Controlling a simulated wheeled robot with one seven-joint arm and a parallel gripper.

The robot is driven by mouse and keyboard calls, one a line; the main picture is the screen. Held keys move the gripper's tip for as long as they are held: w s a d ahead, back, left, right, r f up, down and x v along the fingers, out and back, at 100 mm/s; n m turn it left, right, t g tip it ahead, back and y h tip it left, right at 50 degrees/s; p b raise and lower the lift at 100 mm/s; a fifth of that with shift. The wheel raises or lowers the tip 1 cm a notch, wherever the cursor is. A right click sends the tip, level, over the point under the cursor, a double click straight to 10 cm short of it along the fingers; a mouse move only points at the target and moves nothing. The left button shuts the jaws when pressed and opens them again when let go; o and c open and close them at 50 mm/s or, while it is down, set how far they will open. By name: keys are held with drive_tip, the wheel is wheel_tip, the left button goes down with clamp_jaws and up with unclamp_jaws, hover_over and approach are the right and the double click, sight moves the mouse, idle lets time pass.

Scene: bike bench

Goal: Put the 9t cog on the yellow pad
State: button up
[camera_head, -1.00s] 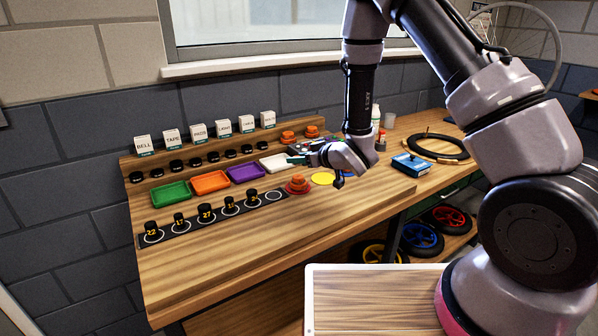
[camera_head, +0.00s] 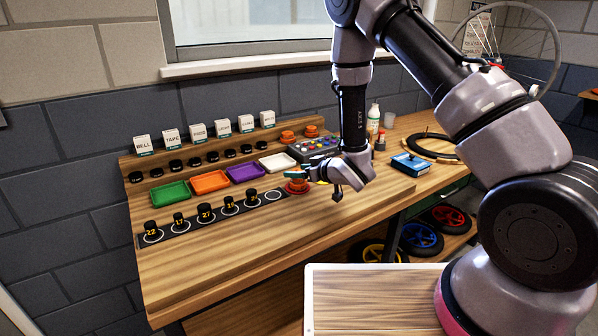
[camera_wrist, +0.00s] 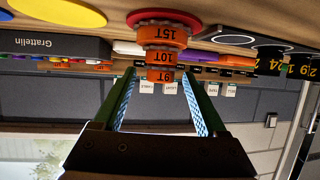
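Orange cogs marked 15T, 10T and 9T stand stacked on a red pad (camera_wrist: 164,17); the wrist view shows them upside down. The 9t cog (camera_wrist: 160,75) is the smallest, at the free end of the stack. My gripper (camera_wrist: 160,78) is open, its green fingers apart on either side of the 9T end; I cannot tell if they touch it.
Purple (camera_head: 245,173), orange and green trays and a white tray (camera_head: 277,162) lie behind. A strip of numbered black parts (camera_head: 206,215) is at the left. A grey button box (camera_head: 316,148) stands behind my gripper. The front bench is clear.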

drive_tip(key=shift+r, duration=0.15)
drive_tip(key=v, duration=0.7)
drive_tip(key=shift+s+d+r, duration=0.1)
drive_tip(key=shift+d+r, duration=0.05)
drive_tip(key=shift+d, duration=0.05)
drive_tip(key=w+d+r+m+t+h, duration=0.1)
drive_tip(key=w+d+r+m+h, duration=0.35)
drive_tip(key=d+r, duration=0.6)
drive_tip(key=s+d+r+m+h, duration=0.25)
drive_tip(key=d+r, duration=0.35)
drive_tip(key=r, duration=0.5)
drive_tip(key=s+d+r+m+g, duration=0.2)
drive_tip(key=s+r, duration=0.4)
drive_tip(key=s, duration=0.6)
drive_tip(key=s+d+r+m+g, duration=0.2)
drive_tip(key=s+r, duration=0.4)
drive_tip(key=s, duration=0.5)
drive_tip(key=shift+s+d+m, duration=0.35)
drive_tip(key=shift+d+m, duration=0.35)
drive_tip(key=shift+m, duration=0.2)
